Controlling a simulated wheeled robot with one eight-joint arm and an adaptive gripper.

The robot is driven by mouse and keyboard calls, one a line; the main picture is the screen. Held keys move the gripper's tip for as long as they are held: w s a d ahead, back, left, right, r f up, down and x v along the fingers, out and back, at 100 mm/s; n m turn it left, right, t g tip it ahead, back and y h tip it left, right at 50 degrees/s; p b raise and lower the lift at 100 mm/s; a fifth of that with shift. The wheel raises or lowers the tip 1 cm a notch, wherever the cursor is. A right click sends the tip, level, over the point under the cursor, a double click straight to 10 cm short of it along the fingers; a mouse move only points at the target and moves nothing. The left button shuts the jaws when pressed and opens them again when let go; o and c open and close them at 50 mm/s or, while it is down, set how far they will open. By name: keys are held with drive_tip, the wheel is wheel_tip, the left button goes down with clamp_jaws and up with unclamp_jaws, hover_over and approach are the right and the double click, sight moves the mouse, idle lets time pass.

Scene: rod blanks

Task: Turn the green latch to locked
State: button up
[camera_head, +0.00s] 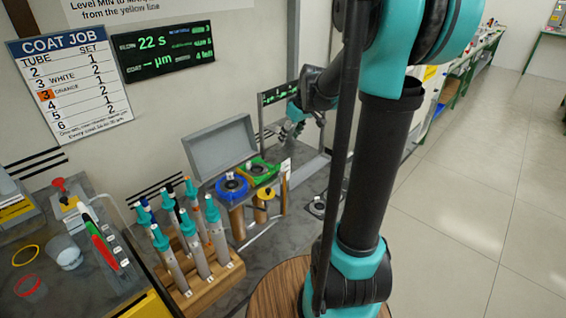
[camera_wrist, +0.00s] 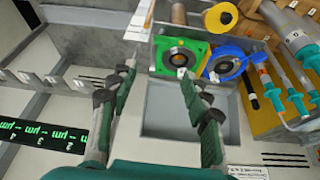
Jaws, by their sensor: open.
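A green square fitting (camera_wrist: 192,45) with a round dark centre, which I take to be the green latch, sits on the edge of a grey box in the wrist view. It also shows in the head view (camera_head: 262,168), beside a blue ring. I cannot tell its turned position. My gripper (camera_wrist: 157,72) is open, its two dark fingers apart and pointing toward the green fitting. The right finger comes close to its lower edge; I cannot tell whether it touches. No object is between the fingers. In the head view my gripper (camera_head: 292,130) is small, right of the fitting.
The blue ring fitting (camera_wrist: 228,62) is right beside the green one, with a yellow spool (camera_wrist: 221,17) above. A grey open lid (camera_head: 218,147) stands behind them. A wooden rack (camera_head: 205,283) of teal-capped rods stands left in the head view. The floor at right is clear.

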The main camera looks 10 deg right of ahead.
sight(278, 165)
drive_tip(key=x, duration=1.6)
drive_tip(key=shift+f, duration=0.4)
drive_tip(key=shift+c, duration=0.6)
clamp_jaws()
drive_tip(key=shift+m, duration=0.3)
drive_tip(key=m+h, duration=0.1)
drive_tip(key=m, duration=0.2)
drive_tip(key=shift+a, duration=0.15)
drive_tip(key=shift+a+m+h, duration=0.1)
drive_tip(key=shift+m+h, duration=0.5)
drive_tip(key=shift+m, duration=0.75)
drive_tip(key=shift+m+h, duration=0.6)
drive_tip(key=shift+m, duration=0.75)
